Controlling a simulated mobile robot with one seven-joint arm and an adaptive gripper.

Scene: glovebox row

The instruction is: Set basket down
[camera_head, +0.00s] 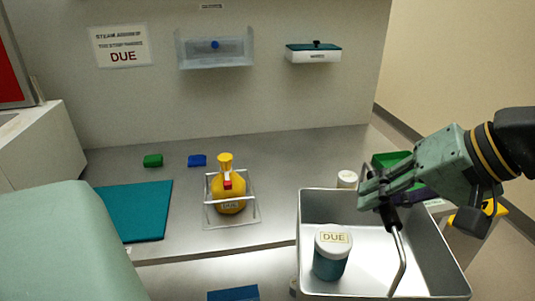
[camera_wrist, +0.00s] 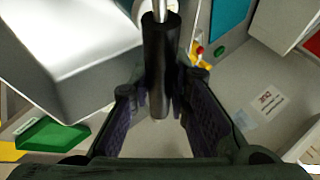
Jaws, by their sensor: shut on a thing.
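The basket (camera_head: 440,262) is a grey metal, open-topped bin at the lower right of the head view. A blue-green jar (camera_head: 331,262) with a white lid labelled DUE stands inside it. My gripper (camera_head: 380,188) is over the basket and shut on the dark grip of its bent metal handle (camera_head: 400,262). In the wrist view, the black handle grip (camera_wrist: 159,65) lies between my two fingers (camera_wrist: 160,112). A grey metal side, apparently the basket's (camera_wrist: 75,50), fills the upper left there. The basket's underside is hidden, so I cannot tell whether it touches anything below.
A yellow flask (camera_head: 229,204) stands in a clear frame on the metal bench (camera_head: 280,165). A white-lidded jar (camera_head: 347,179) and green tray (camera_head: 390,159) are behind the basket.

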